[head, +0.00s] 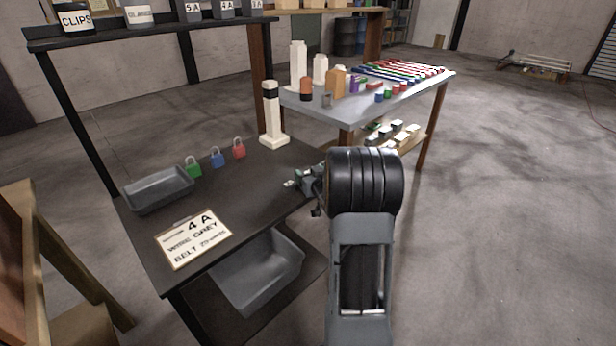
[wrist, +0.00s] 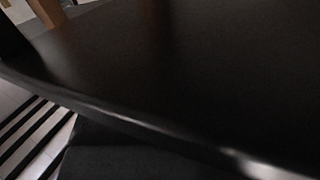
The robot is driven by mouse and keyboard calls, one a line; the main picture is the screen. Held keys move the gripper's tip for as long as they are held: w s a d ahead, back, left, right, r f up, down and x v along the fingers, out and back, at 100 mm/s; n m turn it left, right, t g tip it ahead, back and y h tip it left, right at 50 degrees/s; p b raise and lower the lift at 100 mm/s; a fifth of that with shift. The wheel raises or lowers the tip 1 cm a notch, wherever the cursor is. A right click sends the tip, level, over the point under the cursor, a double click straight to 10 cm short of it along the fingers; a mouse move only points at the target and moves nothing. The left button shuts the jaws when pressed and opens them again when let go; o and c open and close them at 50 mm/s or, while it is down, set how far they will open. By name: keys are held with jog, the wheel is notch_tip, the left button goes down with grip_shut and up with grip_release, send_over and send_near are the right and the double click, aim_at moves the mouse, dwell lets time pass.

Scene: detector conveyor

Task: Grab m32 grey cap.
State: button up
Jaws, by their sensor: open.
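A small grey cylinder (head: 326,100) stands near the front left edge of the grey-topped table (head: 300,104); it may be the m32 grey cap, but no marking is readable. My gripper (head: 303,186) shows in part at the right edge of the black table, left of my dark wrist joint, and is open. It is well in front of the grey cylinder and apart from it.
The black table (head: 215,203) holds a grey tray (head: 158,190), green, blue and red padlocks (head: 217,157), a cream post (head: 272,115) and a 4A sign (head: 194,240). Coloured caps (head: 388,93), bottles (head: 298,65) and striped rods (head: 405,70) crowd the grey-topped table.

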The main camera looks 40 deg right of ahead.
jog(key=shift+c, duration=0.5)
jog(key=c, duration=0.9)
